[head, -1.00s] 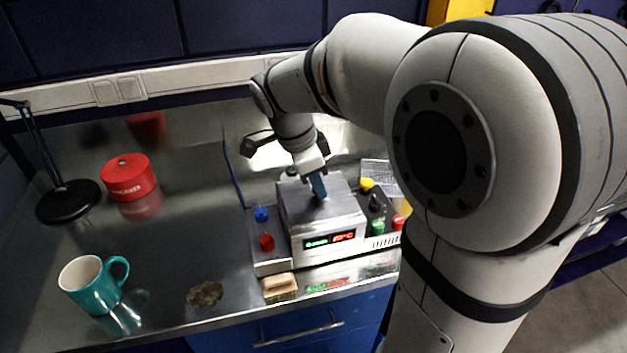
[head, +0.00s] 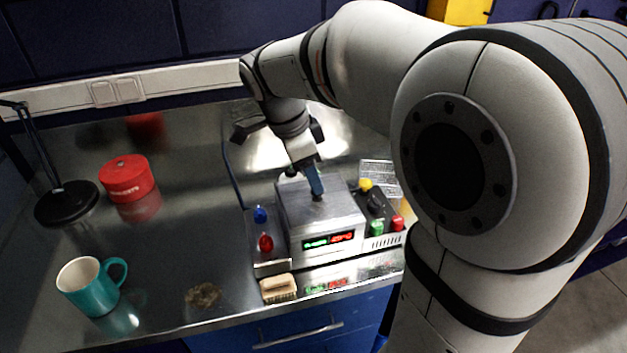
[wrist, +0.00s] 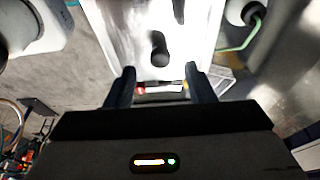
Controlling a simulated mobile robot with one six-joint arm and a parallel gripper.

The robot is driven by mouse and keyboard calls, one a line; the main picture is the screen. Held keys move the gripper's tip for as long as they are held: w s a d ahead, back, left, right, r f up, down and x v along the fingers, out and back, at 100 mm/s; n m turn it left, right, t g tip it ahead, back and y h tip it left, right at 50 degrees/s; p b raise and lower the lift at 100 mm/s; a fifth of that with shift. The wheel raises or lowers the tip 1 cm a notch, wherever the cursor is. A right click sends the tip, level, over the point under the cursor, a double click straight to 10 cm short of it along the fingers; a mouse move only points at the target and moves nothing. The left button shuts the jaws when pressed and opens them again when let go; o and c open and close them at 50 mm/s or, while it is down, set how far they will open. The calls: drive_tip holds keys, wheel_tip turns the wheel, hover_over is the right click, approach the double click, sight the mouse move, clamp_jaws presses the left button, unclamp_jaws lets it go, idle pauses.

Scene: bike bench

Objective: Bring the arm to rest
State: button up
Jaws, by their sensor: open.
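My gripper (head: 316,190) is over the top of a metal box with a lit red and green display (head: 328,240). In the wrist view the two fingers of my gripper (wrist: 162,85) stand apart with nothing between them. The top of the metal box (wrist: 125,25) lies ahead of the fingers, with a dark knob (wrist: 159,48) on it. In the head view the fingertips overlap the knob area, and I cannot tell whether they touch it. My arm reaches in from the right, bent over the bench.
A teal mug (head: 92,288), a wooden brush (head: 278,289) and a brown dirty patch (head: 203,295) are near the front edge. A red tin (head: 127,178) and a black lamp base (head: 66,203) are at left. Coloured knobs flank the box. The bench's left middle is clear.

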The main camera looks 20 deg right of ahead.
drive_tip(key=v, duration=0.4)
drive_tip(key=s+f+n, duration=0.1)
drive_tip(key=s+n, duration=0.1)
drive_tip(key=n, duration=0.1)
drive_tip(key=s+d+f+n+y, duration=0.1)
drive_tip(key=s+f+n, duration=0.1)
drive_tip(key=s+n, duration=0.1)
drive_tip(key=s+f+n+t+y, duration=0.1)
drive_tip(key=s+n, duration=0.1)
drive_tip(key=n, duration=0.1)
drive_tip(key=shift+s+d+f, duration=0.15)
drive_tip(key=shift+d, duration=0.2)
drive_tip(key=s+f+n+t+y, duration=0.1)
drive_tip(key=s+f+n, duration=0.5)
drive_tip(key=n, duration=0.3)
drive_tip(key=shift+s+d+t, duration=0.25)
drive_tip(key=shift+s+t, duration=0.05)
drive_tip(key=shift+s, duration=0.05)
